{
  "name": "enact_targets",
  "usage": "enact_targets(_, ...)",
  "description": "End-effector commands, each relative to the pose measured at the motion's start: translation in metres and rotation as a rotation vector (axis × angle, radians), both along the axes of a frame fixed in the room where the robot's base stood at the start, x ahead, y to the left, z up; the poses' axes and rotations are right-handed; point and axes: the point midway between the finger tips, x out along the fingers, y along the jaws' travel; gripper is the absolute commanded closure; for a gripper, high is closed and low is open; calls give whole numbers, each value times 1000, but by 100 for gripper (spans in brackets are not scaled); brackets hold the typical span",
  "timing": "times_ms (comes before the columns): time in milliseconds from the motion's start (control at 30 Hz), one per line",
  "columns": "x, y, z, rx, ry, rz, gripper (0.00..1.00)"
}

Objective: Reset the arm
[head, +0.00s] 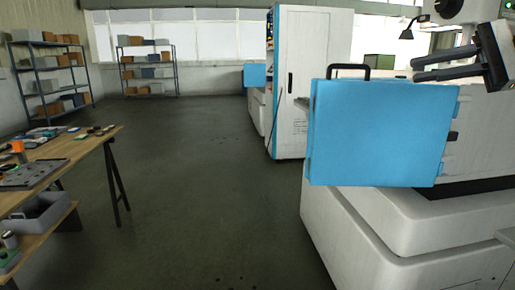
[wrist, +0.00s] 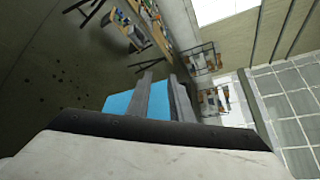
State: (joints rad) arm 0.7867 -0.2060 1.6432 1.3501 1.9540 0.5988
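My arm enters the head view at the upper right. My gripper (head: 416,71) points left, above and behind the top right of a blue machine door (head: 380,130). Its two dark fingers are apart with nothing between them. In the wrist view my gripper (wrist: 162,80) also shows a gap between its fingers. The blue surface (wrist: 118,103) shows behind the fingers there. No contact between the gripper and the door can be made out.
The door has a black handle (head: 348,68) and belongs to a white machine (head: 390,225) on the right. Another white machine (head: 312,60) stands behind it. A wooden workbench (head: 85,150) with tools is at the left. Shelves (head: 45,75) stand at the back. The middle floor (head: 200,180) is clear.

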Motion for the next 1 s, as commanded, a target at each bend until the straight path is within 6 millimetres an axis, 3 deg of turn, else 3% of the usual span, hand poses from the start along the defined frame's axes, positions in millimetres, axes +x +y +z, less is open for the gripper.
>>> enact_targets(267, 0, 28, -38, -88, 28, -9, 80)
enact_targets(467, -7, 56, -85, -203, 52, -8, 80)
enact_targets(567, -16, 72, -120, -292, 60, 0, 80)
enact_targets(733, -44, 98, -199, -517, 55, 43, 80)
enact_targets(1000, -101, 104, -318, -916, -42, 181, 80)
